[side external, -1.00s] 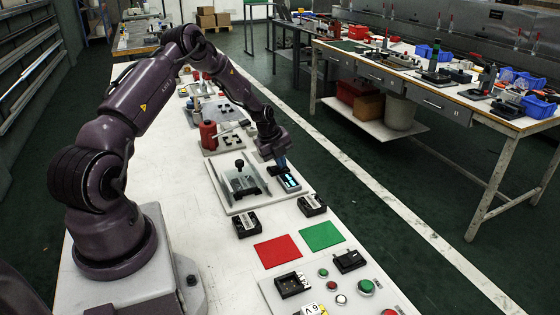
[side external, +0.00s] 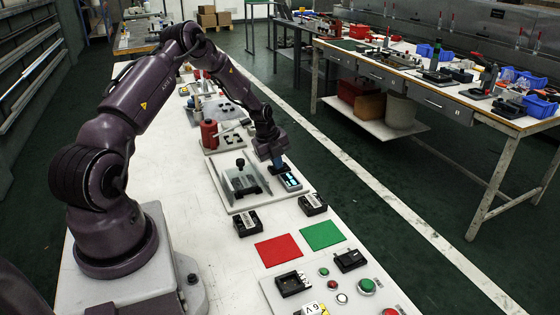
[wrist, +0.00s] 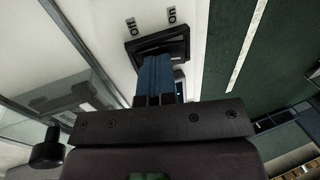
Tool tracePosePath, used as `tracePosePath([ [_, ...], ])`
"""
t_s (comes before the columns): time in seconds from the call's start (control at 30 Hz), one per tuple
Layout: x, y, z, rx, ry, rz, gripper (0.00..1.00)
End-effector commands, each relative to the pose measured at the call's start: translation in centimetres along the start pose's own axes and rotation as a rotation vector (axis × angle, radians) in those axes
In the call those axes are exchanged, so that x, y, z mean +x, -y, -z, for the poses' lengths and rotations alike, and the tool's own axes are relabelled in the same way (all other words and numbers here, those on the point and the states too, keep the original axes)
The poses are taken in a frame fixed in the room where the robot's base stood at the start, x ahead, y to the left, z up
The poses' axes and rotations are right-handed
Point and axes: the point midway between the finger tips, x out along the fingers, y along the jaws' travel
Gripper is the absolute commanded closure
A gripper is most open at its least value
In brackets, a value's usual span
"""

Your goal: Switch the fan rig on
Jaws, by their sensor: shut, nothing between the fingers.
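The fan rig is a light plate (side external: 248,207) with clear upright panels and a black knobbed fixture (side external: 242,180). At its far right edge sits a small dark unit with a bluish face (side external: 291,182). In the wrist view a black switch housing (wrist: 180,43) stands beside printed labels, "off" on the left and "on" on the right. My gripper (side external: 279,165) is at the dark unit. Its blue fingers (wrist: 157,72) are together, empty, and reach over the housing. They hide part of it, so I cannot tell the switch's position or whether they touch it.
Black boxes (side external: 247,222), a red mat (side external: 278,250) and a green mat (side external: 322,235) lie nearer the camera. A button panel (side external: 328,291) is at the front. A red bottle (side external: 209,135) stands behind the rig. The bench edge is close on the right.

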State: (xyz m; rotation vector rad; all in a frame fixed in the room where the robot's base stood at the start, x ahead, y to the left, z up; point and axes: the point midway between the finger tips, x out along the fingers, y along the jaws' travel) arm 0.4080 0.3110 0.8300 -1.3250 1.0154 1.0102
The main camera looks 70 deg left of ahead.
Motion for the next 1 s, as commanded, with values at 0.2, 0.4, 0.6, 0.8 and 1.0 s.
tracePosePath([
  [0.2, 0.0, -0.1, 0.0, 0.000, 0.000, -0.001, 1.00],
  [0.4, -0.9, 0.0, -0.1, -0.001, 0.001, 0.002, 1.00],
  [0.6, -4.8, -0.3, -0.1, -0.001, 0.004, 0.002, 1.00],
  [0.8, -9.5, -0.5, -0.1, -0.001, 0.004, 0.002, 1.00],
  [1.0, -12.7, -0.7, 0.0, -0.001, 0.002, 0.001, 1.00],
])
